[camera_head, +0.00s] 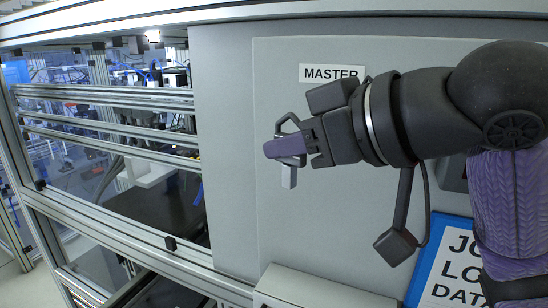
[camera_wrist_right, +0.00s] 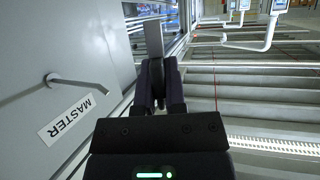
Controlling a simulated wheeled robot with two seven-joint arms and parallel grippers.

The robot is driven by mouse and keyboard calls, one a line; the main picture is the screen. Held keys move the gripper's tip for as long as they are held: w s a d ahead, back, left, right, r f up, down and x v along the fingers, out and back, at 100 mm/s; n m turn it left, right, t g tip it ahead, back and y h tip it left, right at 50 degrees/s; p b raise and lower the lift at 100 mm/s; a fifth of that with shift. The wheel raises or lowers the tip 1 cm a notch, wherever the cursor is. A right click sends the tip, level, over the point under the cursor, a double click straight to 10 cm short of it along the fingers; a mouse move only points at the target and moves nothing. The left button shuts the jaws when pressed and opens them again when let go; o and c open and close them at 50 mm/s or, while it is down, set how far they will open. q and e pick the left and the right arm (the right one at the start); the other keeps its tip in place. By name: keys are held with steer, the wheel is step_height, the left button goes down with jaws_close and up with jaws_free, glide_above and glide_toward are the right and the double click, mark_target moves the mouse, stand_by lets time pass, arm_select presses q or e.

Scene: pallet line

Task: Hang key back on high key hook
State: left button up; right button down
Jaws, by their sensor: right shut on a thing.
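My right gripper (camera_head: 284,147) is in front of the grey panel, just below and left of the MASTER label (camera_head: 331,73). Its purple fingers point left. It is shut on the key, whose flat grey part (camera_head: 289,177) hangs below the fingers. In the right wrist view the key (camera_wrist_right: 153,38) sticks out beyond the shut fingers (camera_wrist_right: 160,75), apart from the panel. The hook (camera_wrist_right: 78,81), a thin metal peg, juts from the panel beside the label, left of the gripper, with nothing on it. I cannot make out the hook in the head view. My left gripper is not in view.
A blue-edged sign (camera_head: 445,265) is on the panel at the lower right. A pale box edge (camera_head: 320,290) juts out at the bottom. Aluminium rails and window openings (camera_head: 110,115) fill the left. The panel (camera_head: 300,235) below the key is bare.

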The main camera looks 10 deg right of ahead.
steer(key=shift+s+d+r, duration=0.1)
steer(key=shift+s+d, duration=0.15)
steer(key=shift+s, duration=0.25)
steer(key=shift+w+d, duration=0.15)
steer(key=shift+w, duration=0.15)
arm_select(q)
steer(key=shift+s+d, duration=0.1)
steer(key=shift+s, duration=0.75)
arm_select(e)
steer(key=w+d+f, duration=0.1)
steer(key=w+d, duration=0.3)
steer(key=w, duration=0.2)
steer(key=shift+w+f, duration=0.2)
steer(key=shift+f, duration=0.05)
steer(key=shift+w, duration=0.1)
steer(key=c, duration=0.6)
jaws_free()
